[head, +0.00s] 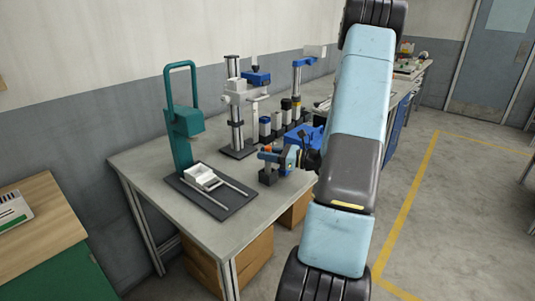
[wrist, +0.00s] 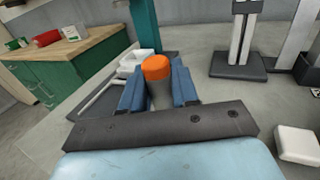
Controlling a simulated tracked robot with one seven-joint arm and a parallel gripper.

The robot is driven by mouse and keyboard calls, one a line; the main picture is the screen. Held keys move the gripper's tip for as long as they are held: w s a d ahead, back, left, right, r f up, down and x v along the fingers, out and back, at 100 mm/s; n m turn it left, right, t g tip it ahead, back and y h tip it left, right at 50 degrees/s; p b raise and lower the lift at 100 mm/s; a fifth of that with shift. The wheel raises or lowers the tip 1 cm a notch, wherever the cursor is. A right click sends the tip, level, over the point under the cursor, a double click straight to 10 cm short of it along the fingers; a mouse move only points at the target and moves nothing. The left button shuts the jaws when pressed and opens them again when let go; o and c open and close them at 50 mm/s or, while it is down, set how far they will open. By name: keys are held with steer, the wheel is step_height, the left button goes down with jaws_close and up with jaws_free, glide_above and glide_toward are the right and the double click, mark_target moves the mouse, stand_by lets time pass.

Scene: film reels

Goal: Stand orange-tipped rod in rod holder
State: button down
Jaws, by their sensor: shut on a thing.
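My gripper (head: 276,156) is shut on the orange-tipped rod (wrist: 156,68). In the wrist view the blue fingers (wrist: 159,90) sit on both sides of its grey body, with the orange tip up. The rod looks upright. In the head view the orange tip (head: 268,149) shows at the fingers, over the table's front part. A small dark block (head: 268,177) is directly below the fingers and looks like the rod holder. I cannot tell whether the rod is in it or above it. The rod's lower end is hidden.
A teal press (head: 183,125) with a white tray on a dark base stands left of my gripper. A grey column stand (head: 237,110) and several dark cylinders are behind it. A blue object (head: 304,137) is close by on the right. The table's front corner is bare.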

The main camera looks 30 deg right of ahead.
steer(key=shift+f, duration=0.2)
steer(key=c, duration=1.1)
jaws_free()
steer(key=shift+v, duration=5.5)
